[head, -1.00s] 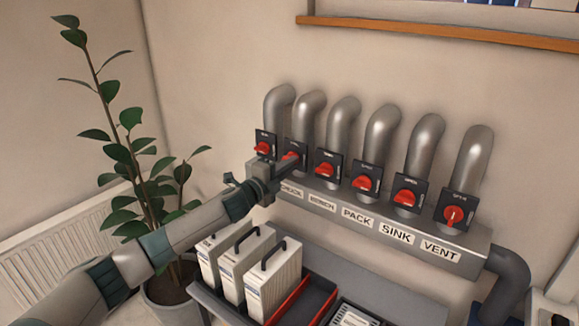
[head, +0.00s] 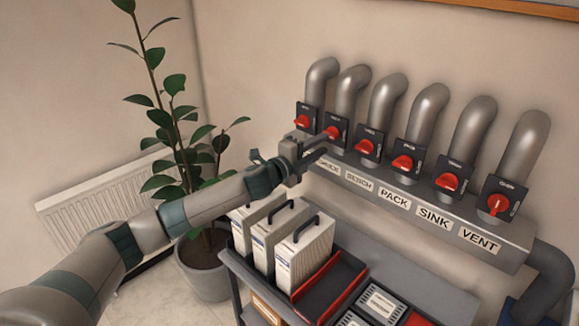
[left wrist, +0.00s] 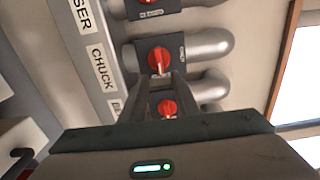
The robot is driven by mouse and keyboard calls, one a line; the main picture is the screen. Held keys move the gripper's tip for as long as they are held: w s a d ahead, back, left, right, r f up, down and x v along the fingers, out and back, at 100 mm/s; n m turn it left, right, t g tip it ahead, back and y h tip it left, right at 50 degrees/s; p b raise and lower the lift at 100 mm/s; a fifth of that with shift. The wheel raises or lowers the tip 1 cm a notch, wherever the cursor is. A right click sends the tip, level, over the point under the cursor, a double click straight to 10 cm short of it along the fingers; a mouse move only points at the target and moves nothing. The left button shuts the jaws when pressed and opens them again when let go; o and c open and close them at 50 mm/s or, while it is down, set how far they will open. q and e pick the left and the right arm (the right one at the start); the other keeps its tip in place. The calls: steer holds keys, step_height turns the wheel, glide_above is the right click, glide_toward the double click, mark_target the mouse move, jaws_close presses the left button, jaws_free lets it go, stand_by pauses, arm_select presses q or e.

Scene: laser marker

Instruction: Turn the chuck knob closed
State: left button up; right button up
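The chuck knob (head: 333,132) is the red knob second from the left in the row, on a dark plate. It also shows in the left wrist view (left wrist: 158,60), level with the CHUCK label (left wrist: 103,68). My left gripper (head: 323,150) is just below and in front of it in the head view. In the left wrist view its two fingers (left wrist: 164,77) are apart with nothing between them, and the tips end close to the chuck knob. I cannot tell whether they touch it. My right gripper is out of view.
Other red knobs stand close on both sides, including the bench knob (head: 368,146) and the vent knob (head: 497,204). Grey pipes rise behind them. A potted plant (head: 205,280) stands left.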

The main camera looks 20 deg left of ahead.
arm_select(q)
steer(key=b+v, duration=0.4)
steer(key=v, duration=0.9)
